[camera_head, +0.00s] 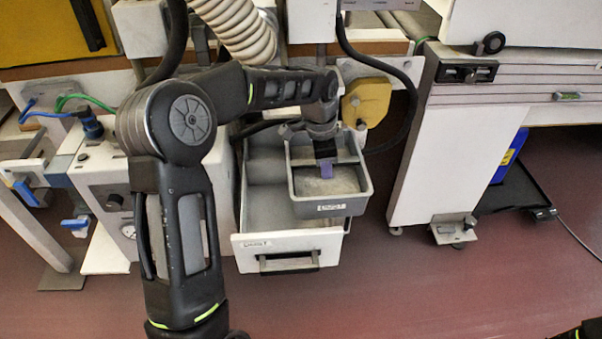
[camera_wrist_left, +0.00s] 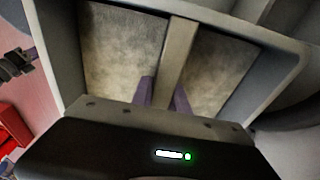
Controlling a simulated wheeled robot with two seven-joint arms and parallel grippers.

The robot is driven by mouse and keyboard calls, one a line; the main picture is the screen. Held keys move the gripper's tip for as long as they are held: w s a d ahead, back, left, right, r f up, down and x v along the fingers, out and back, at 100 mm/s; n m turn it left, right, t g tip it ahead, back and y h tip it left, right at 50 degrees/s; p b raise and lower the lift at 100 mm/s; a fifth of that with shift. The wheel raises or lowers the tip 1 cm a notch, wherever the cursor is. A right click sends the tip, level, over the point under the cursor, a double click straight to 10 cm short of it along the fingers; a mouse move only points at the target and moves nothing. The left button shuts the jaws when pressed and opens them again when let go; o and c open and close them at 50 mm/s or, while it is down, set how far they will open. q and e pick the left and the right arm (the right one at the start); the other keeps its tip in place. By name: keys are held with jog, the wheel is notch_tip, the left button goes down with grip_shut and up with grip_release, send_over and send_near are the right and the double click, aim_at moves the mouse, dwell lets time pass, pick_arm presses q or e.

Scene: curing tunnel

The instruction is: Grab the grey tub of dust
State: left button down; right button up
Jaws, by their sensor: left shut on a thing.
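The grey tub of dust (camera_head: 332,207) is above the open white drawer in the head view, with pale dust in it and a label on its front. My left gripper (camera_head: 326,170) reaches down into the tub from above. In the left wrist view, the purple fingertips of my left gripper (camera_wrist_left: 165,92) are shut on the bar that crosses the middle of the tub (camera_wrist_left: 277,40). Dust shows on both sides of the bar. Whether the tub's base touches the drawer is hidden. My right gripper is not in view; only a dark bit shows at the bottom right corner.
The white drawer (camera_head: 288,244) stands pulled out, with free room in its left part. A white cabinet (camera_head: 432,165) stands further right. The red floor in front is clear.

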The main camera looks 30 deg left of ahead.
aim_at(358, 169)
pick_arm(q)
jog(key=w+d, duration=0.1)
jog(key=d, duration=0.1)
jog(key=w+d, duration=0.4)
jog(key=shift+d, duration=0.15)
jog(key=shift+r, duration=0.1)
dwell(0.4)
